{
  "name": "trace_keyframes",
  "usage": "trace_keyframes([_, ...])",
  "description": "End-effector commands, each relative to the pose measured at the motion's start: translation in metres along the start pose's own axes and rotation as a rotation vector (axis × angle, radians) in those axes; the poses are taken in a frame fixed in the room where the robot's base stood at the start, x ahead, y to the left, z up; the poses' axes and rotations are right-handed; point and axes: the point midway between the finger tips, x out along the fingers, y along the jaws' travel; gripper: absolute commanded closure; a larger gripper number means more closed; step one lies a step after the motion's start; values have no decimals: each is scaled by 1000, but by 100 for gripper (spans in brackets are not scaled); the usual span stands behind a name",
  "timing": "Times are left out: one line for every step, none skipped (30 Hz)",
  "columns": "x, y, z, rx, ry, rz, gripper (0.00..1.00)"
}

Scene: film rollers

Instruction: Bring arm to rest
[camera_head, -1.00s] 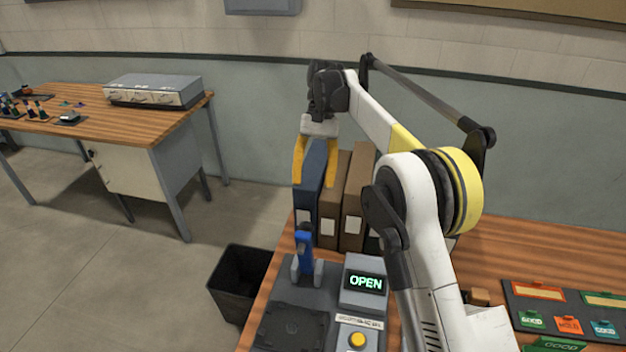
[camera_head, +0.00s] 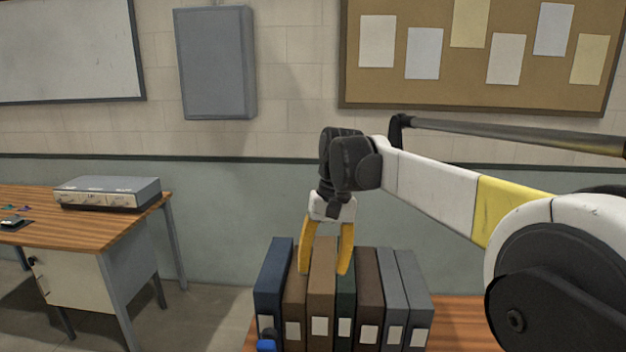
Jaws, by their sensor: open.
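My gripper (camera_head: 326,270) hangs pointing down from the end of my arm, near the middle of the view. Its two yellow fingers are apart, with nothing between them that I can see being held. The fingers show in front of the tops of a row of binders (camera_head: 321,285), over the brown ones. I cannot tell whether the fingertips touch the binders. My arm stretches in from the right, its white and yellow link nearly level.
The upright binders stand on a wooden table (camera_head: 462,322), with bare tabletop to their right. At the left is another wooden desk (camera_head: 90,232) bearing a grey box (camera_head: 107,192). A grey wall cabinet (camera_head: 215,62) and a corkboard (camera_head: 500,60) hang behind.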

Motion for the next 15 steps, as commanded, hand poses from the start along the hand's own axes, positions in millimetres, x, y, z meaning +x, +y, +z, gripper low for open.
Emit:
trace_keyframes([-4, 14, 18, 10, 47, 3, 48])
trace_keyframes([-6, 21, 27, 16, 77, 5, 48])
trace_keyframes([-8, 31, 40, 22, 117, 11, 48])
trace_keyframes([-9, 38, 49, 26, 147, 15, 48])
trace_keyframes([-9, 46, 59, 31, 176, 19, 48])
trace_keyframes([-8, 55, 72, 35, 216, 24, 48])
trace_keyframes([-7, 62, 82, 39, 245, 30, 48])
trace_keyframes([-5, 69, 93, 43, 275, 36, 48])
trace_keyframes([-1, 78, 106, 48, 314, 44, 48])
trace_keyframes([2, 85, 117, 51, 343, 50, 48])
trace_keyframes([6, 91, 127, 54, 372, 57, 48])
trace_keyframes([13, 100, 141, 57, 411, 68, 48])
trace_keyframes([18, 106, 151, 60, 440, 76, 48])
trace_keyframes([24, 112, 161, 63, 468, 84, 48])
trace_keyframes([33, 119, 173, 66, 505, 94, 48])
